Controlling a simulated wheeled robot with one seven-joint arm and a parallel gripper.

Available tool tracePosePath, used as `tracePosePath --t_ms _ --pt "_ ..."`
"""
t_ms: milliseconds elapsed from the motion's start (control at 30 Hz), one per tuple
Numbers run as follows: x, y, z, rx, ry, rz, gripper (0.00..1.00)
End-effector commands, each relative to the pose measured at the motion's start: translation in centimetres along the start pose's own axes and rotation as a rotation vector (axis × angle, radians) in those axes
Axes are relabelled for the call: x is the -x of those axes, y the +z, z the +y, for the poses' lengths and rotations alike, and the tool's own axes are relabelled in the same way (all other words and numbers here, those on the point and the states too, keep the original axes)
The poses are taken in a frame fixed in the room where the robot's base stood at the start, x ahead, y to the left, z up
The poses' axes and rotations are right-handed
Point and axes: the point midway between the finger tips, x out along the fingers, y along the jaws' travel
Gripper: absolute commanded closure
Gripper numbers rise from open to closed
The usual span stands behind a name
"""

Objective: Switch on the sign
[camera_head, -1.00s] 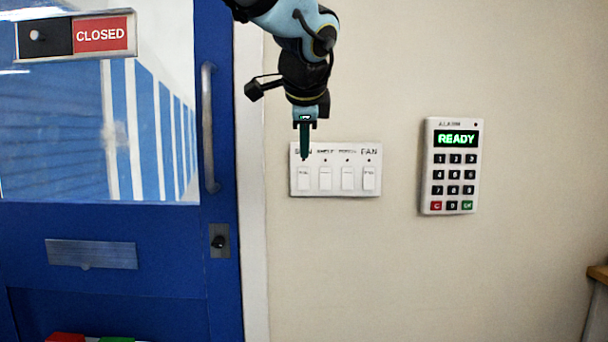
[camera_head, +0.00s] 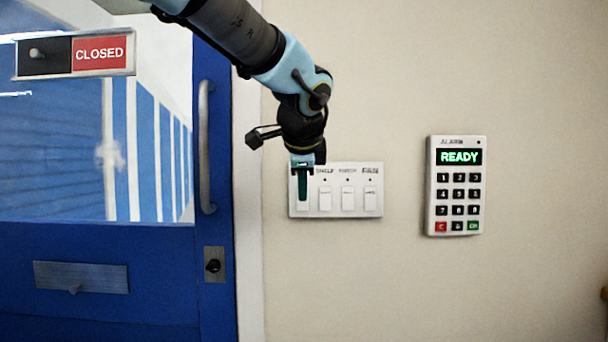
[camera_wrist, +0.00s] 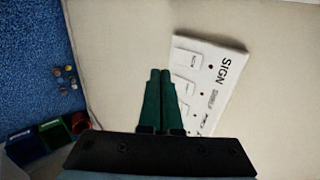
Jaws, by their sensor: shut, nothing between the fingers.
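The white switch panel (camera_head: 334,208) is on the wall right of the door, with a row of rocker switches. In the wrist view the panel (camera_wrist: 222,59) shows the label SIGN beside its end switch (camera_wrist: 187,59). My gripper (camera_head: 302,199) is shut and empty, its fingers pointing down in front of the leftmost switch (camera_head: 303,207) and hiding much of it. In the wrist view my gripper's fingertips (camera_wrist: 160,74) are beside the SIGN switch, with a gap in the picture; I cannot tell whether they touch the panel. The SIGN label is hidden in the head view.
A blue door (camera_head: 100,260) with a long handle (camera_head: 206,145) and a CLOSED slider (camera_head: 75,54) stands at left. An alarm keypad (camera_head: 456,186) reading READY hangs to the right. The wall between panel and keypad is clear. Coloured bins (camera_wrist: 50,135) show at lower left in the wrist view.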

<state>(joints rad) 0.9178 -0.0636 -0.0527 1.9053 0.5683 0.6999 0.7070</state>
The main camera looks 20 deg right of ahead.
Motion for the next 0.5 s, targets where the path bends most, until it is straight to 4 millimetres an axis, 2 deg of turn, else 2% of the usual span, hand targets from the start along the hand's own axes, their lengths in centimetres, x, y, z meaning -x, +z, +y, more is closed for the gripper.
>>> tracePosePath --t_ms 200,300,500 --pt "-4.4 0.1 0.0 -0.002 0.003 -0.003 1.0" --pt "-5.4 0.1 -1.4 0.0 0.002 -0.002 1.0" --pt "-6.9 0.1 -2.4 0.0 0.0 -0.001 1.0"
